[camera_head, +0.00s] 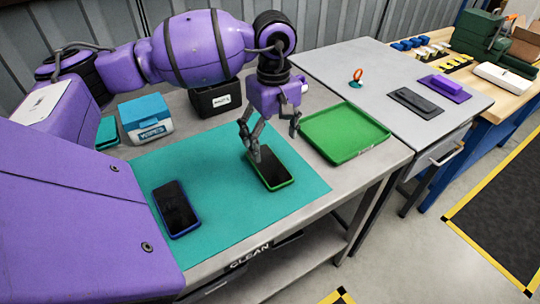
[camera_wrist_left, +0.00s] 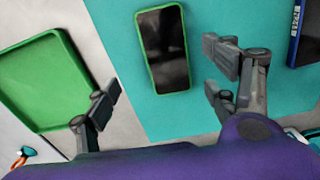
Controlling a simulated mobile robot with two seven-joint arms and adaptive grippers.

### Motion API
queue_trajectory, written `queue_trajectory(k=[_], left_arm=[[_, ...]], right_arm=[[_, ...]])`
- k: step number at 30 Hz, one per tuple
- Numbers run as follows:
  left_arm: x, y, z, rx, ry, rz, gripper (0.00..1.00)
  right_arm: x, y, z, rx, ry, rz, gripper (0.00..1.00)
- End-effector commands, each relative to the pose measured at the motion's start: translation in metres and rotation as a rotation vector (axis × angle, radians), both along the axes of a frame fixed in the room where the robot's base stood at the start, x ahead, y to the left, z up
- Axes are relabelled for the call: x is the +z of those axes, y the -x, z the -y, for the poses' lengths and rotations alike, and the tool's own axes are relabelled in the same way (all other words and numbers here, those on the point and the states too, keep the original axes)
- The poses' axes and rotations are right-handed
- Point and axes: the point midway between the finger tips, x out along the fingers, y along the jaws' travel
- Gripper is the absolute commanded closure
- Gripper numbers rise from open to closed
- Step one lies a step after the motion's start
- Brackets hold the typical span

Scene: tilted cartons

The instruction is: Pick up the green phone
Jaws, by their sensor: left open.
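The green phone (camera_head: 269,168) lies flat, dark screen up, on the teal mat (camera_head: 225,221) in the head view. It also shows in the left wrist view (camera_wrist_left: 163,48), with its bright green rim around a black screen. My left gripper (camera_head: 274,150) is open and empty, pointing down just above the phone's far end. In the left wrist view its fingers (camera_wrist_left: 164,84) stand apart, with the phone beyond the gap between them. I cannot tell from these views how high the fingertips are above the phone. My right gripper is not in view.
A blue-rimmed phone (camera_head: 175,209) lies on the mat to the left. A green tray (camera_head: 345,133) stands right of the mat. A wipes box (camera_head: 145,117) and a black bin (camera_head: 215,97) stand behind. A grey table (camera_head: 435,103) adjoins on the right.

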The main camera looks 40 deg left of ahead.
Motion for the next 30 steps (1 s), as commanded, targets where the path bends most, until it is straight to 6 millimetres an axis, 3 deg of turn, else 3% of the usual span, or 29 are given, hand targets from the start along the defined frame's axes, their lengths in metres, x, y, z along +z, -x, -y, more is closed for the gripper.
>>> queue_trajectory(k=[16,25,30], left_arm=[[-0.067,0.007,-0.003,0.001,0.002,-0.001,0.22],[-0.075,0.007,-0.003,0.0,0.0,-0.001,0.22],[-0.075,0.007,-0.003,0.0,0.0,-0.001,0.42]], right_arm=[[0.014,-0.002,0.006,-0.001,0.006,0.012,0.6],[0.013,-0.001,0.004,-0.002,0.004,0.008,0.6],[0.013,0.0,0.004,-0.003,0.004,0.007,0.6]])
